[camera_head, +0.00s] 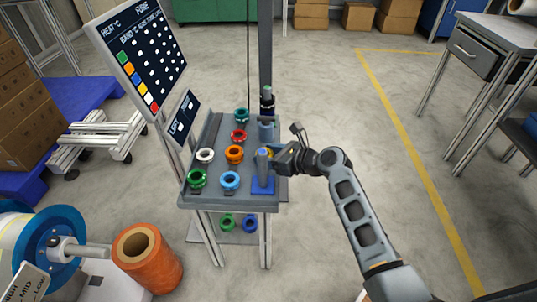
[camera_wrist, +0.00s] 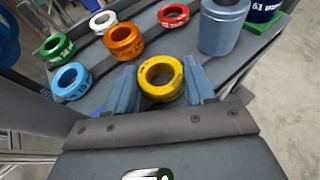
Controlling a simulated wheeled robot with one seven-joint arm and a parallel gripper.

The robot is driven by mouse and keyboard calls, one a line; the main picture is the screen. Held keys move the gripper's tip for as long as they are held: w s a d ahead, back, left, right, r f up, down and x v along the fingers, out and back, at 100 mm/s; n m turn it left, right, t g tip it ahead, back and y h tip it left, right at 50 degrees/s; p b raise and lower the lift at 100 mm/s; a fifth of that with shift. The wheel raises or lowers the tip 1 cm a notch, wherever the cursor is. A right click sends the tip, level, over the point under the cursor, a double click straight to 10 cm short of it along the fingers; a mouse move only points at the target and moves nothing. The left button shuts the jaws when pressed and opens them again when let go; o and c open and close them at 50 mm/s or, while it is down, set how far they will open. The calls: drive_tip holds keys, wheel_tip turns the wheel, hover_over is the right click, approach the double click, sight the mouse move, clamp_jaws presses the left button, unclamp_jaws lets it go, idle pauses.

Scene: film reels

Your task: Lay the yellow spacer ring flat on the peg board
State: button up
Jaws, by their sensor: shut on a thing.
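The yellow spacer ring (camera_wrist: 160,79) is between the two blue fingers of my gripper (camera_wrist: 162,83) in the wrist view. The fingers touch its sides, and its hole faces the camera. In the head view my gripper (camera_head: 267,157) is over the right part of a grey table (camera_head: 215,131); only a trace of yellow shows there. The ring appears held above the table surface, but the gap beneath it is hidden. No pegs can be made out clearly on the tabletop, so I cannot tell where the peg board is.
Orange (camera_head: 234,154), white (camera_head: 205,155), red (camera_head: 238,135), green (camera_head: 196,178), light blue (camera_head: 230,180) and teal (camera_head: 241,115) rings stand on the table. A grey-blue cylinder (camera_wrist: 222,25) stands behind my gripper. A dark sign (camera_head: 140,50) with white dots rises at the left.

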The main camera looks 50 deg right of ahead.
drive_tip(key=o, duration=1.1)
drive_tip(key=shift+c, duration=0.2)
drive_tip(key=shift+r, duration=0.1)
drive_tip(key=shift+s+r, duration=0.15)
drive_tip(key=shift+s, duration=0.1)
drive_tip(key=a+p+v, duration=0.1)
drive_tip(key=p+v, duration=0.2)
drive_tip(key=v, duration=0.8)
drive_tip(key=s+a+f+n+g+h, duration=0.2)
drive_tip(key=s+a+f+n+h, duration=0.1)
drive_tip(key=s+a+n, duration=1)
drive_tip(key=s+a+r+n+t+y, duration=0.1)
drive_tip(key=s+a+r+n, duration=0.3)
drive_tip(key=n, duration=0.7)
drive_tip(key=s+a+r+n+t+y, duration=0.1)
drive_tip(key=s+a+r+n+t, duration=0.1)
drive_tip(key=s+a+r+n, duration=0.3)
drive_tip(key=s+r+n, duration=0.4)
drive_tip(key=r+n, duration=0.2)
drive_tip(key=r, duration=0.1)
drive_tip(key=shift+r+t, duration=0.2)
drive_tip(key=shift+t, duration=0.1)
